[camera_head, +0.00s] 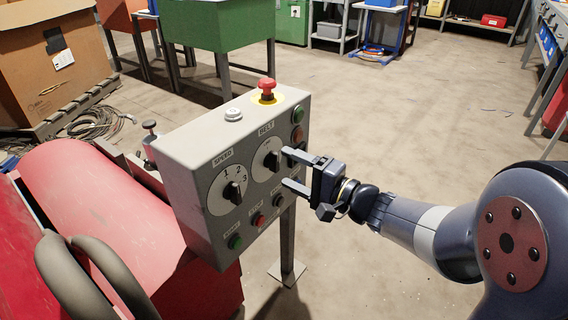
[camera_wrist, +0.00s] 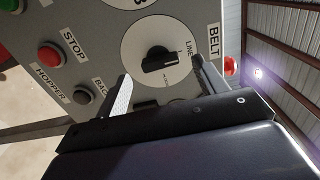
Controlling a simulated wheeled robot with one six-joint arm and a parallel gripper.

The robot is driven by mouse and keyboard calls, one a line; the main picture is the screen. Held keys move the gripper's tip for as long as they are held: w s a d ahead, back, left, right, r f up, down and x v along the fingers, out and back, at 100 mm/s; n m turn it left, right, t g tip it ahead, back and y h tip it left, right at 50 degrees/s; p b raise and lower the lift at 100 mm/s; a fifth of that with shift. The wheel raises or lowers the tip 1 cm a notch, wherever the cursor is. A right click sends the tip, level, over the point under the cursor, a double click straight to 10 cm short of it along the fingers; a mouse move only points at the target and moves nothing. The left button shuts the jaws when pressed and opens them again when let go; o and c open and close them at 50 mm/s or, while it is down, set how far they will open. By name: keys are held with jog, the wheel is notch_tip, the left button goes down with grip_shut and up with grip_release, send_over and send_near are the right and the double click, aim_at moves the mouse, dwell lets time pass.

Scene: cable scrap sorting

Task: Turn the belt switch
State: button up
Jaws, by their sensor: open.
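The belt switch (camera_head: 271,161) is a black knob on a round white dial, on the front of a grey control box (camera_head: 190,150). The label BELT stands above it. In the wrist view the belt switch (camera_wrist: 164,60) shows between and beyond my two fingers, beside the words LINE and BELT. My gripper (camera_head: 288,168) is open and empty, just in front of the dial. Its fingers (camera_wrist: 160,85) lie on either side of the knob in the wrist view. I cannot tell whether they touch it.
The speed dial (camera_head: 232,191) sits left of the belt dial. A red mushroom button (camera_head: 267,88) stands on top of the box. Small buttons, including a red STOP button (camera_head: 258,220), lie below. A red machine (camera_head: 95,200) stands left. The floor at right is clear.

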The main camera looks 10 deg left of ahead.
aim_at(274, 161)
jog(key=p+v, duration=0.1)
jog(key=v, duration=0.7)
jog(key=shift+a, duration=0.15)
jog(key=b+x, duration=0.2)
jog(key=x, duration=0.8)
jog(key=shift+w+a, duration=0.2)
jog(key=shift+a, duration=0.05)
jog(key=shift+d, duration=0.1)
